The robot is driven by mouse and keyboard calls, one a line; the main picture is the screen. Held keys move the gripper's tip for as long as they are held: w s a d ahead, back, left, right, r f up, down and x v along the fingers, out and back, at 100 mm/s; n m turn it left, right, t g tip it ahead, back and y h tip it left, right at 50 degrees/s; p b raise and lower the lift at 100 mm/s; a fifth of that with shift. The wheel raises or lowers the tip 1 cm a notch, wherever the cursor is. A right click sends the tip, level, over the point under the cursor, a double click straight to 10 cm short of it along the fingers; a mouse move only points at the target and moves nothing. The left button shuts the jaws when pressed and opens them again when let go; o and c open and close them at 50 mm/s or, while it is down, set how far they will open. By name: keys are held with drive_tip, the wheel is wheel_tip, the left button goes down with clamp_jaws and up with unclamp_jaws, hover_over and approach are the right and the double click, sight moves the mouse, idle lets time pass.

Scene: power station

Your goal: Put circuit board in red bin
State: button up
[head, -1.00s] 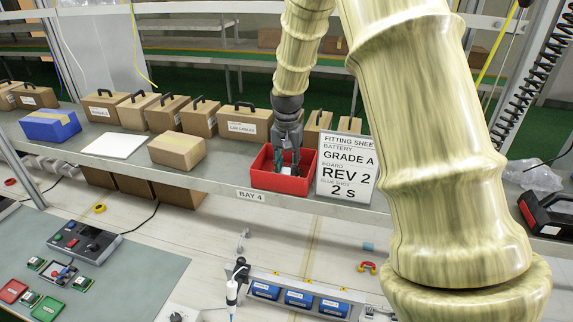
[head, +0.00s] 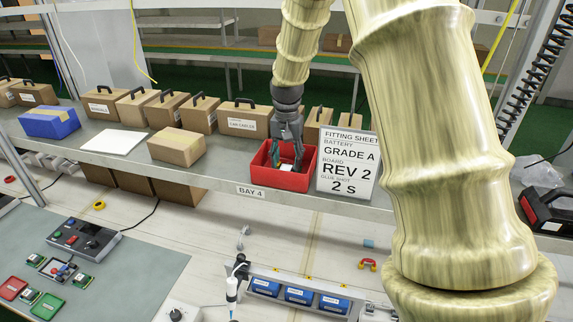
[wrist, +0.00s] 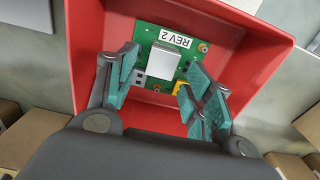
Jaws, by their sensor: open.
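The circuit board (wrist: 143,88) is green with a white block and a "REV 2" label, and it lies inside the red bin (wrist: 88,45) in the wrist view. In the head view the red bin (head: 279,181) stands on the shelf, and only a small pale part of the board (head: 288,168) shows in it. My gripper (head: 287,160) reaches down into the bin from above. In the wrist view its teal-padded fingers (wrist: 160,84) are open, one on each side of the board. Whether a finger touches the board's edge cannot be told.
A fitting sheet sign (head: 347,165) stands close to the bin's right side. Cardboard boxes (head: 242,119) with handles line the shelf behind and left. A tan box (head: 177,147) sits left of the bin. The lower bench holds more boards and small trays (head: 48,306).

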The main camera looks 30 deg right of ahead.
sight(287, 166)
drive_tip(key=shift+r+b, duration=1.15)
drive_tip(key=shift+r, duration=1.95)
drive_tip(key=shift+f, duration=0.15)
drive_tip(key=shift+f+p, duration=1.8)
drive_tip(key=shift+f, duration=1.8)
drive_tip(key=shift+r+b, duration=0.15)
drive_tip(key=shift+b, duration=0.15)
drive_tip(key=shift+s+a+r, duration=0.1)
drive_tip(key=shift+r, duration=0.55)
drive_tip(key=shift+f, duration=0.15)
